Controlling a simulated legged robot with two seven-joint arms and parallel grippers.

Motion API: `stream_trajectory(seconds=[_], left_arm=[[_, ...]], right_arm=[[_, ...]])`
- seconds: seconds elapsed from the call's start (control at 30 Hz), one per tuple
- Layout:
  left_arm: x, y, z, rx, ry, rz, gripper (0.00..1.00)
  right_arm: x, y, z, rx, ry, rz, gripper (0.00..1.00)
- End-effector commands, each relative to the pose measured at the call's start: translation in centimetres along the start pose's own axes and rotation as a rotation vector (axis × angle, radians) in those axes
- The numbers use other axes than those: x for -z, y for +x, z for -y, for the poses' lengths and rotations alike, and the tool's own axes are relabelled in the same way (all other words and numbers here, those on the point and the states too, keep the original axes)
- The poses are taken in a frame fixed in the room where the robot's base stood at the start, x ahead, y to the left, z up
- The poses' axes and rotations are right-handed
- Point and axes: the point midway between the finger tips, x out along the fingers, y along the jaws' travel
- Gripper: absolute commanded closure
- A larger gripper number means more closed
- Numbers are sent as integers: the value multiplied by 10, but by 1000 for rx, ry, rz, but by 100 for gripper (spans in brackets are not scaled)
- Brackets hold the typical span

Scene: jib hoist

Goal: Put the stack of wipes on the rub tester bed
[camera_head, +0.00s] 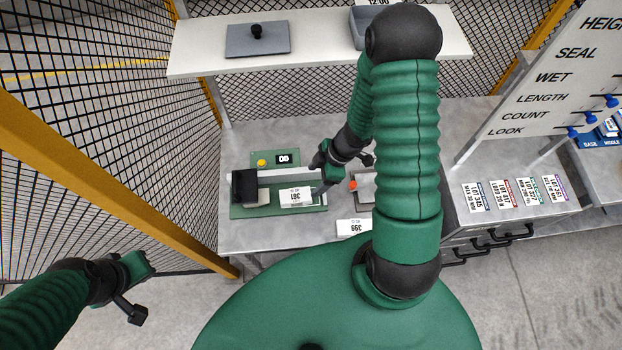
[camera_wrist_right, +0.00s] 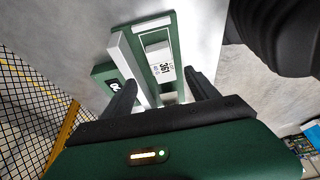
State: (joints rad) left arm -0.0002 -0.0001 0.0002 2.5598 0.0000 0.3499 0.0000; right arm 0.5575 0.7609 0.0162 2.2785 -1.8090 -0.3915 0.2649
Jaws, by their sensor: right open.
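The green rub tester (camera_head: 240,211) stands on the grey bench, with a black block and pale bar on top; it also shows in the wrist view (camera_wrist_right: 171,38). A white stack labelled 361 (camera_head: 297,197) lies on the tester's green bed, and the wrist view shows it (camera_wrist_right: 160,62) ahead of my fingers. A second white labelled piece, 399 (camera_head: 353,227), lies by the front edge, partly behind my body. My right gripper (camera_head: 343,174) is open beside the tester's right end, its fingers apart and empty in the wrist view (camera_wrist_right: 162,92). My left gripper (camera_head: 140,290) hangs away from the bench.
A shelf (camera_head: 205,58) above the bench holds a grey plate with a black knob (camera_head: 257,40) and a grey bin (camera_head: 360,25). Labelled cards (camera_head: 515,193) lie at right under a sign board (camera_head: 545,80). Mesh fencing with yellow posts (camera_head: 75,165) stands left.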

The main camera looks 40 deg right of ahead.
Motion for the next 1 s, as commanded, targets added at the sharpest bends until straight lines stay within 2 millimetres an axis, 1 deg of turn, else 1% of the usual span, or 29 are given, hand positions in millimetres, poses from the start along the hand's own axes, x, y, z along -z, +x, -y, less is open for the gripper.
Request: stream_trajectory(seconds=[0.07, 0.17, 0.2, 0.27, 0.3, 0.33, 0.37, 0.4, 0.43, 0.47, 0.5, 0.6, 0.7, 0.8, 1.0], left_arm=[[0, -2, 0, 0, 0, 0, 100], [0, -2, 0, 0, -1, 0, 100], [0, -2, 0, 0, -1, 1, 100], [0, -2, 0, 0, -1, 1, 100], [0, -1, 0, 0, 0, 1, 100], [0, -1, 0, 0, 0, 1, 100], [0, -1, 0, 0, 0, 1, 100], [0, -1, 0, 0, 0, 1, 100], [0, -1, 0, 0, 0, 1, 100], [0, -1, 0, 0, 0, 1, 100], [0, -1, 0, 0, 0, 0, 100], [0, -1, 0, 0, 0, 0, 100], [0, -1, 0, 0, 0, 0, 100], [0, -1, 0, 0, 0, 0, 100], [0, -1, 0, 0, 0, 0, 100]], right_arm=[[1, -7, -4, -13, 6, 6, 32], [11, -21, -25, -105, 63, 43, 32], [18, -31, -36, -165, 108, 68, 32], [31, -52, -51, -268, 203, 110, 32], [40, -68, -55, -331, 282, 135, 32], [47, -80, -54, -370, 346, 151, 32], [53, -90, -50, -399, 413, 163, 32], [61, -102, -41, -426, 505, 174, 32], [68, -110, -31, -434, 572, 177, 32], [74, -116, -19, -434, 638, 178, 32], [82, -122, -3, -423, 717, 175, 32], [101, -129, 34, -368, 869, 161, 32], [113, -131, 56, -322, 948, 149, 32], [116, -131, 61, -307, 970, 149, 32], [115, -131, 60, -308, 971, 148, 32]])
